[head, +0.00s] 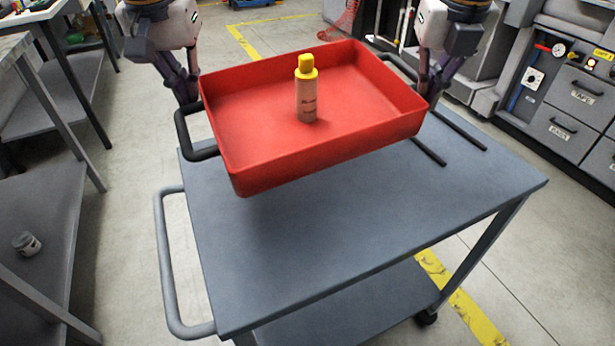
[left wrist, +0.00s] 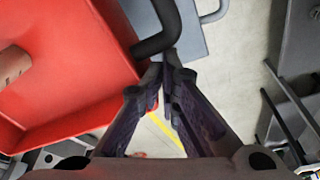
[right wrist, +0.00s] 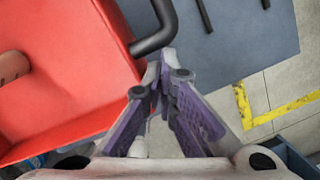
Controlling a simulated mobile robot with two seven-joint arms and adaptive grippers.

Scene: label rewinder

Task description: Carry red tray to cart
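The red tray (head: 350,150) has black side handles and carries an upright bottle (head: 307,98) with a yellow cap. It is above the grey cart top (head: 370,240), turned a little against it; I cannot tell surely whether it touches. My left gripper (head: 187,98) is at the tray's left handle (head: 187,140), and its fingers close on that handle in the left wrist view (left wrist: 166,62). My right gripper (head: 426,90) is at the right handle (head: 400,68), and its fingers close on it in the right wrist view (right wrist: 166,62). In the head view the tray partly hides the fingertips.
Two dark bars (head: 462,130) lie on the cart top's far right. The cart has a push handle (head: 166,260) at the left. A workbench (head: 45,160) with a small jar (head: 27,243) stands left. Drawer cabinets (head: 565,100) stand right. The cart's near top is clear.

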